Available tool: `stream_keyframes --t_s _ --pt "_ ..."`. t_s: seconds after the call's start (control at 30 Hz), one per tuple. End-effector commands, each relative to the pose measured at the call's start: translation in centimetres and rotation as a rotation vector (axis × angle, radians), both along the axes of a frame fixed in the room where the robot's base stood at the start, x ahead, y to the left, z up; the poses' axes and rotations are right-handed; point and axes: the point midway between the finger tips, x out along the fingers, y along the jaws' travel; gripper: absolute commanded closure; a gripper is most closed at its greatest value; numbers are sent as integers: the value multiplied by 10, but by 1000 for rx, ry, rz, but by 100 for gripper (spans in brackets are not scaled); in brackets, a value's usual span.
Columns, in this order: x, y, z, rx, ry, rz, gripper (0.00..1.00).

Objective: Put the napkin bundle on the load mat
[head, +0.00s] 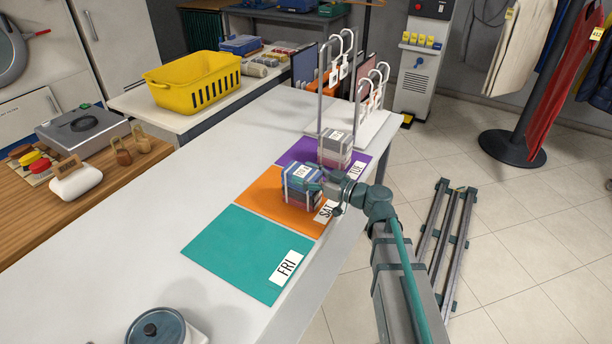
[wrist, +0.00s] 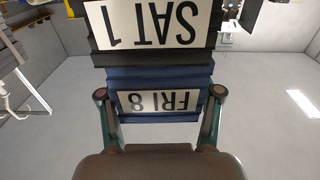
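A stack of folded cloth bundles (head: 301,186), blue above and reddish below with pale bands, stands on the orange SAT mat (head: 262,203). A grey folded stack (head: 335,150) stands on the purple TUE mat (head: 296,154). The teal FRI mat (head: 236,250) is bare. My gripper (head: 318,187) is at the right side of the stack on the orange mat. In the wrist view, its fingers (wrist: 159,94) flank a blue bundle tagged FRI 8 (wrist: 158,115); contact is unclear. A tag reading SAT 1 (wrist: 150,24) shows above it, both upside down. No label names the napkins.
A yellow basket (head: 195,80) is on another counter. The table left of the mats is clear.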

Motion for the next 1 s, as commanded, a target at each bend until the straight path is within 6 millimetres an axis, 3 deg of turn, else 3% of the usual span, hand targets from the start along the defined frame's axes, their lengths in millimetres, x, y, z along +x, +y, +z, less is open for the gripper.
stream_keyframes --t_s 0.03,0.13,0.83,1.0 --pt "0 0 0 0 0 0 28" --pt "0 0 0 0 0 0 11" --pt "0 0 6 -1 2 0 11" --pt "-19 -37 -4 -1 -3 -4 11"
